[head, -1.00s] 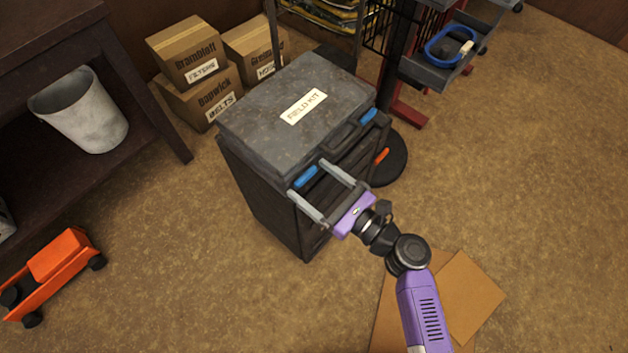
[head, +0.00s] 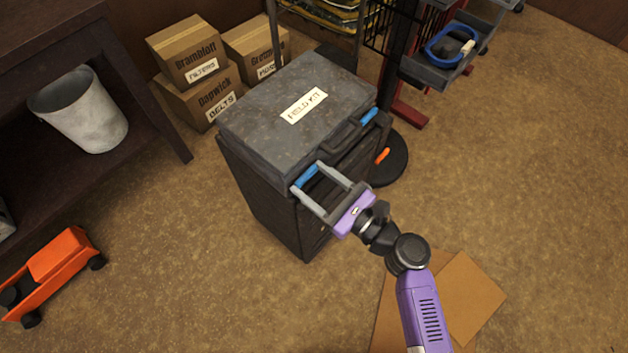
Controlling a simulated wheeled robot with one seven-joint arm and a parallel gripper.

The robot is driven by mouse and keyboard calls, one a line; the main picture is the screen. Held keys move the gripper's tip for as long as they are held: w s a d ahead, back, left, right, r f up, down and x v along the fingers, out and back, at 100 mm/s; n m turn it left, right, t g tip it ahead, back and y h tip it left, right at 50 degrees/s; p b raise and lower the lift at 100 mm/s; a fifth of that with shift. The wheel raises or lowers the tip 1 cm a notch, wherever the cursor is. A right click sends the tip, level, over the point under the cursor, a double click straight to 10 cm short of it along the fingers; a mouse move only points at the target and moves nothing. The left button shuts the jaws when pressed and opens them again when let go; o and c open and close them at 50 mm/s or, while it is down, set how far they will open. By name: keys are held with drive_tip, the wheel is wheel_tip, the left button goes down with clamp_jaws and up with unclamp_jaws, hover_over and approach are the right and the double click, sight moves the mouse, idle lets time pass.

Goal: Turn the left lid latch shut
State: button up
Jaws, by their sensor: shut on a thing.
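The left lid latch (head: 306,176) is a blue piece at the front edge of the lid. My gripper (head: 308,175) is shut on this latch, with one grey finger at each end of it. The other blue latch (head: 370,116) sits at the right end of the same front edge, apart from my gripper. A dark carry handle lies between the two latches. The finger tips partly hide the left latch's ends.
Cardboard boxes (head: 198,95) stand behind the case. A dark shelf with a white bucket (head: 80,110) is at left, and an orange cart (head: 55,275) below it. Flat cardboard (head: 470,295) lies under my arm.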

drive_tip(key=n+b, duration=0.1)
drive_tip(key=n, duration=0.1)
drive_tip(key=n+b, duration=0.1)
drive_tip(key=n, duration=0.1)
drive_tip(key=shift+d+f, duration=0.1)
drive_tip(key=shift+f, duration=0.1)
drive_tip(key=n+b, duration=0.3)
drive_tip(key=n, duration=0.1)
drive_tip(key=shift+n+b, duration=0.3)
drive_tip(key=n+b, duration=0.4)
drive_tip(key=n, duration=0.1)
drive_tip(key=shift+n+b, duration=1.1)
drive_tip(key=shift+n, duration=0.5)
drive_tip(key=shift+r, duration=0.1)
drive_tip(key=o, duration=1.4)
